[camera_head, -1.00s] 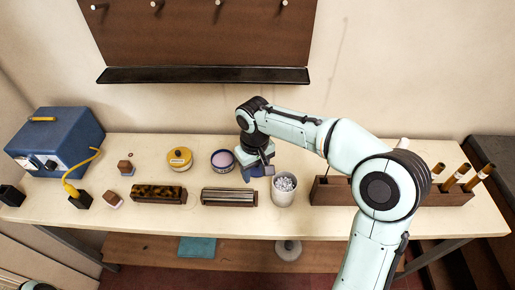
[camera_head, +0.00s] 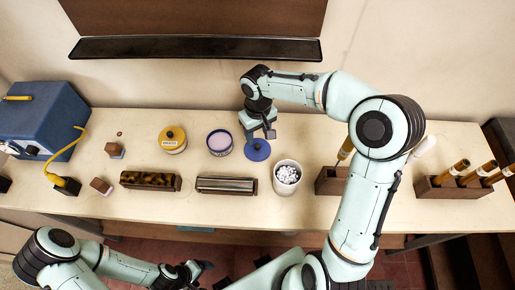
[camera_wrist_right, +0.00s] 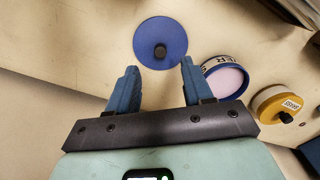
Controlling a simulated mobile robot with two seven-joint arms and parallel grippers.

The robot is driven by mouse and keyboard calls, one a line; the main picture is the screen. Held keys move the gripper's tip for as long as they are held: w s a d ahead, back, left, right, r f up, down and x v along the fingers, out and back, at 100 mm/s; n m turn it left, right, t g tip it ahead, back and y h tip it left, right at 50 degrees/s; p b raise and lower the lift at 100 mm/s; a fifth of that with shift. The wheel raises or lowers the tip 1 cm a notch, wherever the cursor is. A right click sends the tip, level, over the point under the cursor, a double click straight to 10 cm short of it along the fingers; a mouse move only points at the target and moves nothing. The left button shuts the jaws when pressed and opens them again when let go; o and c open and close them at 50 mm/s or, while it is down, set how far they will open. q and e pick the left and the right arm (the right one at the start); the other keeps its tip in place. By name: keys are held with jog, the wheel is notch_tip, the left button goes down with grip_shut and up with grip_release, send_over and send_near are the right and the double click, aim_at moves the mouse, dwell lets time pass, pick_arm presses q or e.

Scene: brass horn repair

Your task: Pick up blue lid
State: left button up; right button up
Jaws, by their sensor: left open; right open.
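The blue lid (camera_head: 257,151) is a flat round disc with a dark knob, lying on the table right of the open blue tin (camera_head: 220,143). In the right wrist view the lid (camera_wrist_right: 161,42) lies just beyond the fingertips, roughly centred between them, with its knob facing up. My right gripper (camera_head: 262,133) is open and empty, at the lid's far side in the head view; its spread blue fingers also show in the right wrist view (camera_wrist_right: 158,72). My left gripper (camera_head: 203,268) is low, in front of the table's near edge, open and away from the lid.
A white cup of white pieces (camera_head: 287,177) stands close to the lid's right. A yellow tin (camera_head: 172,139) is further left. A metal-topped block (camera_head: 227,185) lies in front. Wooden holders (camera_head: 450,188) stand at right, a blue box (camera_head: 42,118) at left.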

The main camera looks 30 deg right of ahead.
aim_at(257, 145)
jog(key=f, duration=0.6)
jog(key=shift+w+f, duration=0.2)
jog(key=shift+f, duration=0.05)
grip_shut()
